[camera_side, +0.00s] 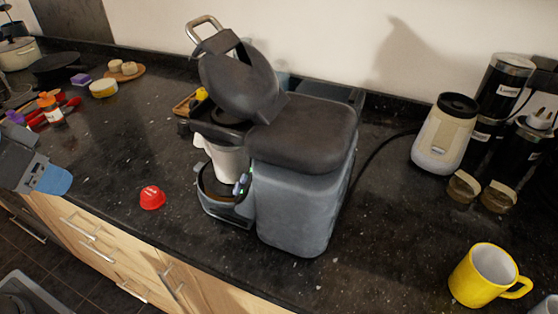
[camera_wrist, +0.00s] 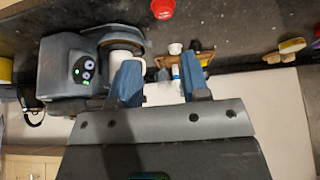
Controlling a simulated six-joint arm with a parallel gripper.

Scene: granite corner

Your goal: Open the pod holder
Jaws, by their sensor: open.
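The grey pod coffee machine (camera_side: 305,185) stands on the dark counter. Its pod holder lid (camera_side: 240,82) is tilted steeply up, with the metal handle (camera_side: 204,28) at the top. A white cup (camera_side: 228,160) sits under the head at the machine's front. A red pod (camera_side: 152,197) lies on the counter left of the machine. My gripper (camera_wrist: 160,78) is open and empty; in the side view only part of it shows at the left edge, well apart from the machine. The wrist view shows the machine (camera_wrist: 65,65) at left and the red pod (camera_wrist: 162,8) at the top.
A yellow mug (camera_side: 485,275) stands at front right. A cream grinder (camera_side: 445,135) and dark canisters (camera_side: 505,85) stand at back right. Bottles (camera_side: 50,110), red spoons and a round board (camera_side: 124,72) are at left. The counter around the pod is mostly clear.

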